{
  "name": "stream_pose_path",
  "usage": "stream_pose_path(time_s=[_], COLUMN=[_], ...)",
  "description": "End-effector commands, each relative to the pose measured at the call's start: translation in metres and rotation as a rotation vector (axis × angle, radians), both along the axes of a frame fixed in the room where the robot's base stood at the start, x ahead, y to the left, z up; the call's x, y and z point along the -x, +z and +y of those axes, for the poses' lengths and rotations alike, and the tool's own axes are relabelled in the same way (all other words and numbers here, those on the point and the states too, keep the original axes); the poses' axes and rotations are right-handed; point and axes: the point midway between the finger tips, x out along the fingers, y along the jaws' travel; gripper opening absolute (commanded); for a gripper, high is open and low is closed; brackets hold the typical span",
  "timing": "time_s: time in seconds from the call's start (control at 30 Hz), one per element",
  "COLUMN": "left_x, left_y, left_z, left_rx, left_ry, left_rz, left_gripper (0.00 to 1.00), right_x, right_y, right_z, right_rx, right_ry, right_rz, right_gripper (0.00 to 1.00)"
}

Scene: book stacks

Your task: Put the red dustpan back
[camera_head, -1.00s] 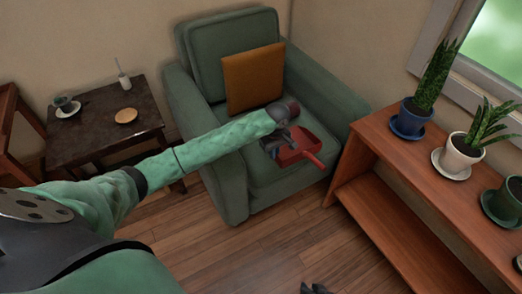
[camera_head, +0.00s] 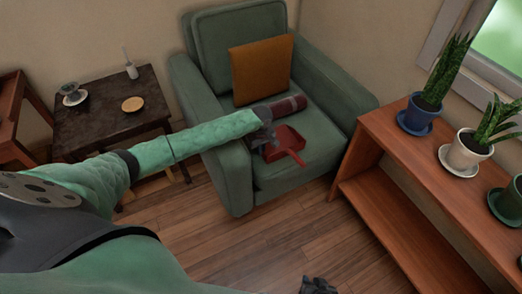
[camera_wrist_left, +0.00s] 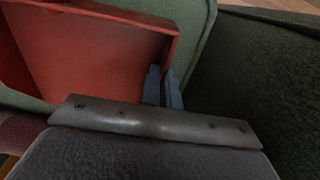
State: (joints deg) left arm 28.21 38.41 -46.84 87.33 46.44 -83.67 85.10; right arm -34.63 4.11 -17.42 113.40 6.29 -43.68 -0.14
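The red dustpan (camera_head: 287,139) is at the green armchair's seat, its handle pointing toward the front right. My left gripper (camera_head: 266,145) reaches in from the left and is at the dustpan's left edge. In the left wrist view, the red pan (camera_wrist_left: 95,55) fills the upper left. The left gripper's two blue-grey fingers (camera_wrist_left: 163,88) are close together, with the pan's side wall running between them. I cannot tell whether the pan still touches the seat. My right gripper (camera_head: 318,286) shows only as a dark tip at the bottom edge.
The armchair (camera_head: 235,187) holds an orange cushion (camera_head: 261,68) and a dark red rolled thing (camera_head: 290,104). A dark side table (camera_head: 95,128) with a cup and a plate stands left. A wooden shelf (camera_head: 385,165) with potted plants stands right. Floor in front is clear.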

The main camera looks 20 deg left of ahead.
Motion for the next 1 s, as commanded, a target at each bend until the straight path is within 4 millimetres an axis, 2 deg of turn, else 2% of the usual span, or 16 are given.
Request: stream_pose_path(time_s=[0.4, 0.5, 0.53, 0.87, 1.0], left_x=[-0.001, 0.000, 0.000, 0.000, -0.001], left_y=[-0.005, -0.006, -0.006, -0.005, 0.010], left_z=[0.000, 0.000, 0.000, 0.000, 0.000], left_rx=[0.000, -0.001, -0.001, -0.001, 0.000], left_ry=[0.000, 0.000, 0.000, 0.000, -0.001], left_rz=[-0.001, -0.001, -0.001, -0.001, -0.002], left_gripper=[0.00, 0.23, 0.25, 0.25, 0.25], right_x=[0.000, -0.001, -0.001, -0.003, -0.002], right_y=[0.000, 0.001, 0.001, 0.001, 0.001], right_z=[-0.001, -0.001, -0.001, -0.001, -0.001], right_rx=[0.001, 0.001, 0.001, 0.000, 0.002], right_ry=[0.000, -0.001, -0.001, -0.001, -0.001], right_rz=[0.001, 0.000, 0.000, -0.004, -0.002], right_gripper=[0.25, 0.25, 0.25, 0.25, 0.25])
